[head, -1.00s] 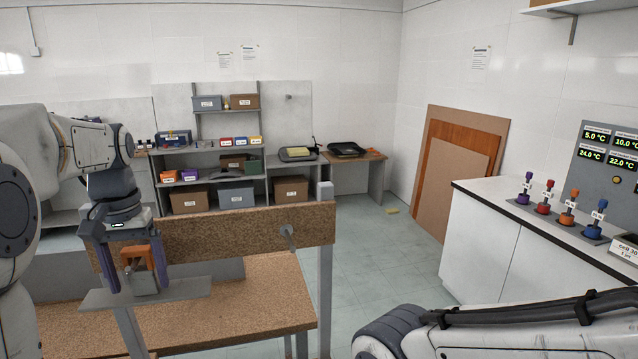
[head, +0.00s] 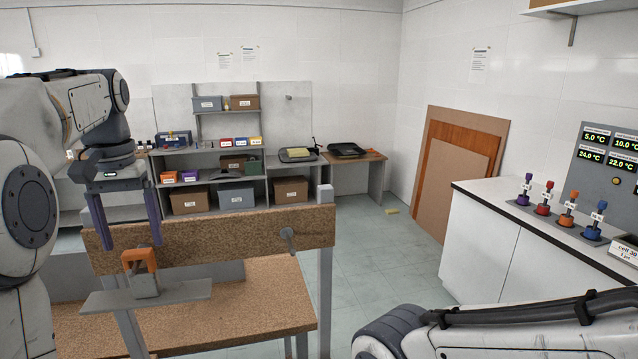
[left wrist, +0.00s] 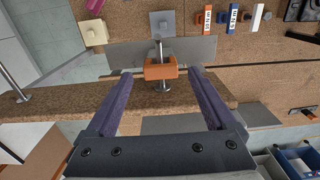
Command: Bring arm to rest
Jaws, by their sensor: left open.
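My left gripper (head: 132,240) is open and empty, with two purple-grey fingers pointing down above the workbench. An orange-topped clamp-like piece (head: 139,262) stands on a grey plate (head: 180,293) just below the fingertips, apart from them. In the left wrist view, the orange piece (left wrist: 161,72) lies ahead between the two open fingers (left wrist: 161,85). My right arm crosses the lower right of the head view; its gripper is out of frame.
A cork-brown upright board (head: 230,229) runs behind the orange piece, with a grey post (head: 325,260) at its right. Shelves with boxes (head: 236,194) stand at the back. A white counter (head: 481,247) with several coloured valves is at right.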

